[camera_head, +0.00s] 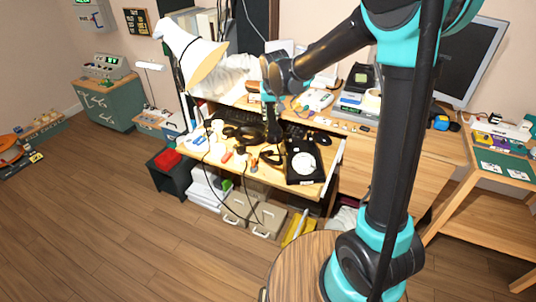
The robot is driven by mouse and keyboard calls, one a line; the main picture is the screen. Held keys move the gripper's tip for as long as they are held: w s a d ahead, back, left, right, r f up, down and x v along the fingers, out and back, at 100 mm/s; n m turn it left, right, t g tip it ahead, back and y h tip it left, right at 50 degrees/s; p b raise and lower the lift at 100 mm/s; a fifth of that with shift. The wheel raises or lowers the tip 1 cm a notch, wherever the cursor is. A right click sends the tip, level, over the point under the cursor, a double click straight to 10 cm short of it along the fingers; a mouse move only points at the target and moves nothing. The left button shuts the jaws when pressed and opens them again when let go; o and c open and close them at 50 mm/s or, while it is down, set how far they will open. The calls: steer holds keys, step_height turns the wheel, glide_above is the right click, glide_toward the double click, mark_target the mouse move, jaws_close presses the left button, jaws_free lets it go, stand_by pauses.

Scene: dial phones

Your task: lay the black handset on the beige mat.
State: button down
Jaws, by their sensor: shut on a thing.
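A black dial phone (303,163) with a white dial sits on the light wood pull-out surface, near its right end. My gripper (273,137) points down just left of this phone, over the same surface. It is shut on a dark thing, which looks like the black handset (270,157); the handset is small and dark against my fingers, so its tilt and whether it touches the surface cannot be told. I cannot make out the beige mat clearly among the pale, brightly lit items left of my gripper.
Another dark phone-like object (242,134) and small tools crowd the surface left of my gripper. A white lamp (190,52) leans over the left side. Boxes fill the space below. A side table (500,165) stands at right.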

steer(key=f, duration=1.5)
steer(key=shift+w+a+f, duration=0.1)
steer(key=shift+w+f, duration=0.25)
steer(key=shift+w, duration=0.05)
steer(key=shift+f, duration=2.15)
steer(key=c, duration=1.2)
jaws_free()
steer(key=shift+f, duration=0.1)
